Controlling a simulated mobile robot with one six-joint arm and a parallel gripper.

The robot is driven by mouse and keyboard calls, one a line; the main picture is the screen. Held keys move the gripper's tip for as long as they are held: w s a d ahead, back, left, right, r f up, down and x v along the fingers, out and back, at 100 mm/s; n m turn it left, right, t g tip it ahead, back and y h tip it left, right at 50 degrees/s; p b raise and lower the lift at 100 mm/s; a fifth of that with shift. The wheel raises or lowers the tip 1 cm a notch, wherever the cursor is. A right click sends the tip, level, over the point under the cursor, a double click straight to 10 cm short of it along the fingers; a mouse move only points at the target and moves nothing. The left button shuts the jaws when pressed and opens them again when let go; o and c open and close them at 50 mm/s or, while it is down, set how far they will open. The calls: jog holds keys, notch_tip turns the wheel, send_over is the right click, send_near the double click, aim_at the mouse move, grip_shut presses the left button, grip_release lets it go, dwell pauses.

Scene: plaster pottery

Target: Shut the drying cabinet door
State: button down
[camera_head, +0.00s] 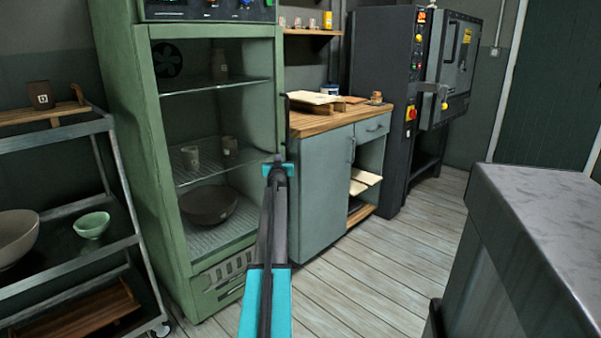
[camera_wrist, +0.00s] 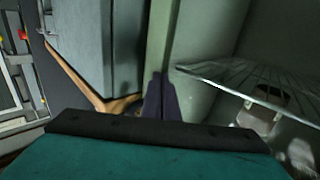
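The green drying cabinet (camera_head: 135,150) stands left of centre in the head view. Its front is open, and its wire shelves and pottery show inside. No broad door face shows; a thin dark upright bar (camera_head: 286,120) lies along its right edge, and I cannot tell if it belongs to the door. My gripper (camera_head: 279,163) is at the cabinet's right front edge, just below that bar. In the wrist view my gripper's dark fingers (camera_wrist: 162,98) sit close together in front of a pale green upright edge (camera_wrist: 157,40). I see nothing held; contact with the edge is unclear.
A grey workbench (camera_head: 320,190) with a wooden top stands right of the cabinet, beside a dark kiln (camera_head: 380,100). A metal rack (camera_head: 130,200) with bowls is at left. A grey-topped block (camera_head: 530,200) stands front right. Floor between is clear.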

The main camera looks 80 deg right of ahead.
jog(key=shift+w+r+b, duration=0.3)
jog(key=shift+w+r, duration=0.05)
jog(key=shift+w, duration=0.05)
jog(key=s+a+b, duration=0.7)
jog(key=s+b, duration=0.2)
jog(key=s, duration=0.4)
jog(key=shift+f, duration=0.35)
jog(key=shift+a, duration=0.1)
dwell(0.7)
